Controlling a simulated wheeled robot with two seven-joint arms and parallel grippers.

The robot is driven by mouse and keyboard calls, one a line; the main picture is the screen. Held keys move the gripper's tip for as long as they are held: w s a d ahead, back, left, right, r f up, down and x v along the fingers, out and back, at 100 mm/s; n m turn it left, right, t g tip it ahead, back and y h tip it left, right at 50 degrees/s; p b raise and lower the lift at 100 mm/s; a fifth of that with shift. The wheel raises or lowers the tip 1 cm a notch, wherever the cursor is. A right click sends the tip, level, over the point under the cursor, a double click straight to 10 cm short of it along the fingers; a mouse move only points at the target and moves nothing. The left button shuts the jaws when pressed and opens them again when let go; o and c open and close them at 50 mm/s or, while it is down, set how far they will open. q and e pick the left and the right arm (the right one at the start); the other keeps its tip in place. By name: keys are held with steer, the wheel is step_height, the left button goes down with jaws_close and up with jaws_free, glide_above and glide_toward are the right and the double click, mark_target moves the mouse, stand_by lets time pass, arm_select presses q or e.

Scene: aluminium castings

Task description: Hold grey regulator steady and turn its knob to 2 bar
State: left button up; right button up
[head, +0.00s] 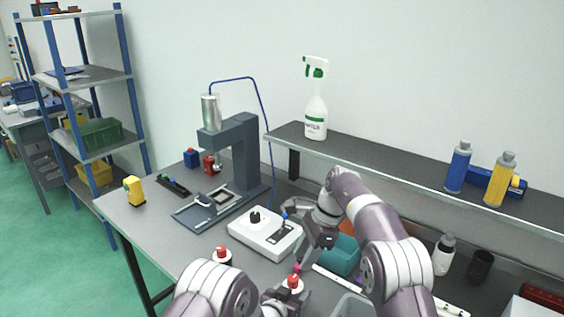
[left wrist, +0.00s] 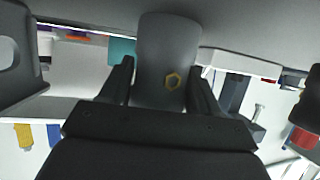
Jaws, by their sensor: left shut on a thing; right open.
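The grey regulator (left wrist: 165,60) shows in the left wrist view as a dark grey rounded body with a brass hexagonal port. My left gripper (left wrist: 160,90) is shut on it, one finger on each side. In the head view a red knob with a white collar (head: 294,284) shows beside my left gripper (head: 281,296); it appears to be the top of the held regulator. The scale is too small to read. My right gripper (head: 308,243) is open, above and behind this knob, apart from it as far as I can tell.
A similar red-topped piece (head: 222,256) stands to the left. Behind are a white box with a black knob (head: 262,238) and a grey press (head: 243,150). A teal block (head: 342,256) lies right of my right gripper. A raised shelf (head: 375,164) runs along the wall.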

steer(key=w+a+r+m+t+y, duration=0.4)
steer(key=w+a+r+m+y, duration=0.25)
steer(key=r+m, duration=0.45)
steer(key=w+r+m+t, duration=0.8)
steer(key=r+m+t, duration=0.1)
steer(key=m, duration=0.9)
steer(key=shift+w+r+y, duration=0.25)
steer(key=shift+r+y, duration=0.15)
steer(key=shift+y, duration=0.05)
steer(key=shift+o, duration=0.3)
